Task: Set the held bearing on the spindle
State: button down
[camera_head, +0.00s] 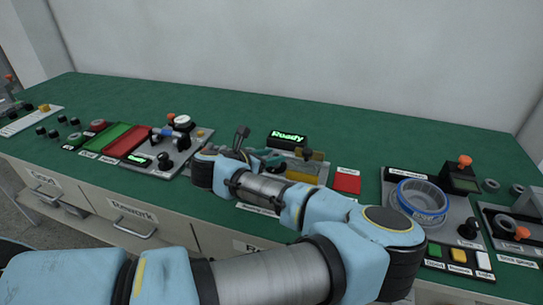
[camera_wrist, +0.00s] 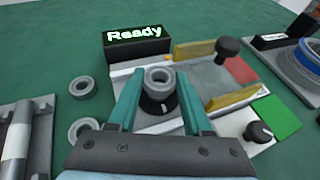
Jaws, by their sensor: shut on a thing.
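In the wrist view my gripper (camera_wrist: 159,78) has two teal fingers, shut on a grey ring-shaped bearing (camera_wrist: 158,74). A dark round part (camera_wrist: 157,104) shows just below the bearing, over the grey fixture plate. It may be the spindle, but the bearing covers much of it. I cannot tell whether the bearing touches it. In the head view my gripper (camera_head: 262,158) is over the fixture at the middle of the bench, and the bearing cannot be made out there.
Two loose grey rings (camera_wrist: 83,87) lie left of the gripper on the green bench. A "Ready" display (camera_wrist: 136,40) stands behind the fixture. Yellow blocks (camera_wrist: 194,49) and black knobs (camera_wrist: 259,132) rise at its right. A blue-rimmed ring (camera_head: 420,200) sits on a right-hand station.

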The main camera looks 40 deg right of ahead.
jog(key=shift+f+b, duration=0.5)
jog(key=shift+f, duration=0.35)
dwell(0.6)
dwell(0.3)
grip_release()
dwell(0.4)
jog(key=shift+d+r+p, duration=0.2)
jog(key=shift+r+p, duration=1.3)
jog(key=shift+r, duration=0.35)
jog(key=shift+a+r, duration=0.15)
jog(key=shift+r, duration=0.2)
jog(key=shift+r+p, duration=1.4)
jog(key=shift+p, duration=0.25)
